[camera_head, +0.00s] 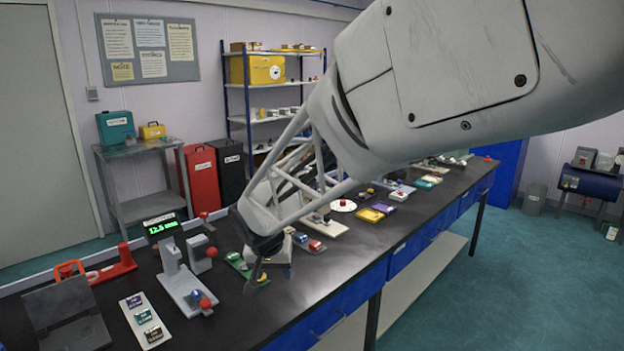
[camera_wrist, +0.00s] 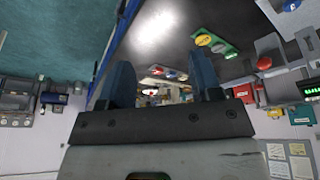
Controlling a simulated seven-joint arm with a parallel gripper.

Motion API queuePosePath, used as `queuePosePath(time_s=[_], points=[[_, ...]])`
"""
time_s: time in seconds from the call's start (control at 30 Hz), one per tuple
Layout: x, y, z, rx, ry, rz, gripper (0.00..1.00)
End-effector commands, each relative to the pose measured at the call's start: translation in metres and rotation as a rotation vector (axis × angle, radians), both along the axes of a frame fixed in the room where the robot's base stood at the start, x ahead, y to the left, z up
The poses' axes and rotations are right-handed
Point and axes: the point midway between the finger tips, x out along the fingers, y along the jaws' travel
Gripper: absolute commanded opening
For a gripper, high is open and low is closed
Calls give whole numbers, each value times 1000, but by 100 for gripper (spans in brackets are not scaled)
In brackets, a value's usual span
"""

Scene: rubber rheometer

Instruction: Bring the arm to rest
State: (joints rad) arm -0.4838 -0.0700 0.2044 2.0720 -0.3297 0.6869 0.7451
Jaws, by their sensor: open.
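My arm comes in from the upper right in the head view and reaches down over the black bench. My gripper (camera_head: 256,275) hangs over the bench top, to the right of the device with the green display. In the wrist view my gripper (camera_wrist: 167,85) shows two dark blue fingers standing wide apart. Nothing is between them but the distant bench and room. It holds nothing that I can see. The arm hides part of the bench and the shelf behind it.
The device with the green display (camera_head: 185,270) stands left of my gripper. A strip with small samples (camera_head: 145,320) and a dark grey folding stand (camera_head: 68,318) are at the bench's left end. Small coloured items line the back.

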Motion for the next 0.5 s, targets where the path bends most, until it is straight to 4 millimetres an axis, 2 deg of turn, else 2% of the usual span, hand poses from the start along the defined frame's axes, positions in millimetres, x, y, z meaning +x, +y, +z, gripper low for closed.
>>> queuePosePath(time_s=[0.03,0.1,0.5], points=[[-7,-16,8,0,1,-6,58],[-17,-37,15,-3,9,-9,58],[-87,-139,47,-6,47,-17,58]])
